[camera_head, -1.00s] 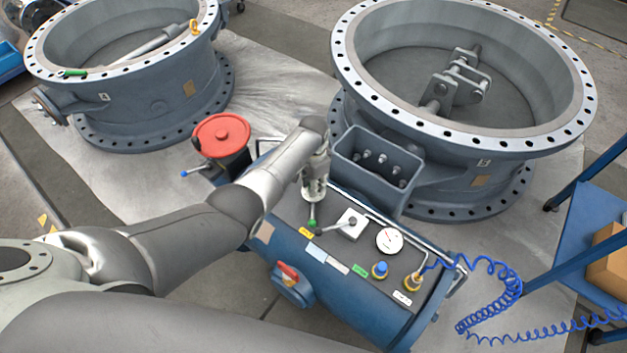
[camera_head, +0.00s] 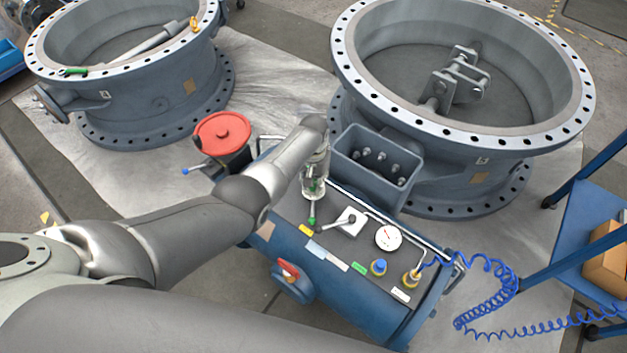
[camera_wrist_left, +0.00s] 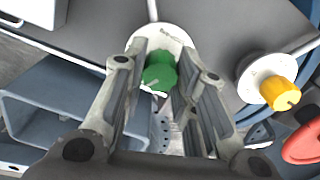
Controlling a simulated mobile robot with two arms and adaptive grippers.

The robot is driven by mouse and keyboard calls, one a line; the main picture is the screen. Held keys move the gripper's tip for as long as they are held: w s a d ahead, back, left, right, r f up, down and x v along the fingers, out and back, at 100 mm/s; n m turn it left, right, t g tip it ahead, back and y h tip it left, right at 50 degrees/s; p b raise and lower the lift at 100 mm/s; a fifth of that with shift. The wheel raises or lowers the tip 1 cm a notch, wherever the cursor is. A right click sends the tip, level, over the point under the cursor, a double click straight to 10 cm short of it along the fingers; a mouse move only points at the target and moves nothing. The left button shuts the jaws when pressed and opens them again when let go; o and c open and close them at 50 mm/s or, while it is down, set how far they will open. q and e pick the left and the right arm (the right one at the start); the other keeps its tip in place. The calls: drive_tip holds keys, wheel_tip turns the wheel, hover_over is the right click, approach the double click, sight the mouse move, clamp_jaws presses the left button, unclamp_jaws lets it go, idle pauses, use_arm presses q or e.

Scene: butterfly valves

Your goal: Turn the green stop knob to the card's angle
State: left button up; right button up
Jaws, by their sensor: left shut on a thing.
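The green stop knob (camera_wrist_left: 158,71) sits on a round white dial plate (camera_wrist_left: 172,38) in the left wrist view. My left gripper (camera_wrist_left: 165,74) points at the panel with one finger on each side of the knob and is shut on it. In the head view the left gripper (camera_head: 314,188) is over the left end of the panel on the blue cylinder, and a bit of green (camera_head: 316,186) shows between its fingers. The knob's pointer angle is mostly hidden. I cannot tell which label is the card. My right gripper is not in view.
A grey lever block (camera_head: 349,222), gauge (camera_head: 388,237) and blue knob (camera_head: 379,267) lie to the right. An open grey box (camera_head: 376,160) stands behind. A yellow knob (camera_wrist_left: 280,92) shows in the wrist view.

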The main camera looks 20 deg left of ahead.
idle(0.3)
use_arm(q)
drive_tip(key=o, duration=1)
drive_tip(key=shift+o, duration=0.2)
wheel_tip(320, 180, up, 12)
idle(0.6)
